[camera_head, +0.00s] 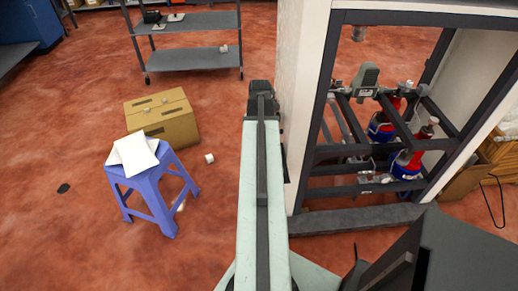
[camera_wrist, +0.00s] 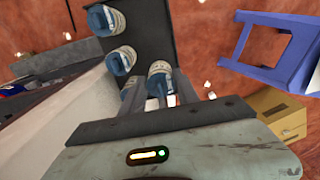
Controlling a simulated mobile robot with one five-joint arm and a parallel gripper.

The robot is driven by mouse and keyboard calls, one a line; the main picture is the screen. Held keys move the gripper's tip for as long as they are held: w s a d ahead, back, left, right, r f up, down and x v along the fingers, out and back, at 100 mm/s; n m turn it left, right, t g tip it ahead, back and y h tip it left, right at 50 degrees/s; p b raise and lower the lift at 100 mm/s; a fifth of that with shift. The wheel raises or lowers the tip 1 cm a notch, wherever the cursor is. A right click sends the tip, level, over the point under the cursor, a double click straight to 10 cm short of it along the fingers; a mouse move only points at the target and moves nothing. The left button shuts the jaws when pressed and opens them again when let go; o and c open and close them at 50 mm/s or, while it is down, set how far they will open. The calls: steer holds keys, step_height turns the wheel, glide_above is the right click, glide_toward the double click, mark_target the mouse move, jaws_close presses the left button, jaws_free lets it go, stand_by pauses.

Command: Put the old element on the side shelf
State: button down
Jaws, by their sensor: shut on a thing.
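The dark side shelf (camera_wrist: 145,25) lies beside the pale cabinet wall (camera_wrist: 75,110). In the head view, my arm hides the gripper and element.
The open dispenser cabinet (camera_head: 299,110) stands right of my arm, with red and blue bottles (camera_head: 405,165) inside. A purple stool (camera_head: 150,180) with papers and a cardboard box (camera_head: 161,118) are at left. A grey shelf rack (camera_head: 195,58) stands behind. Small white bits lie on the floor.

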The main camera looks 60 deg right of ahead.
step_height(320, 180, down, 4)
steer(key=b, duration=0.3)
steer(key=shift+r, duration=0.35)
steer(key=shift+f, duration=0.1)
steer(key=c, duration=1.3)
jaws_free()
steer(key=shift+f, duration=0.1)
steer(key=o, duration=0.4)
step_height(320, 180, up, 13)
steer(key=p, duration=1.2)
steer(key=shift+f+p, duration=0.15)
steer(key=shift+p, duration=0.15)
steer(key=shift+f, duration=0.1)
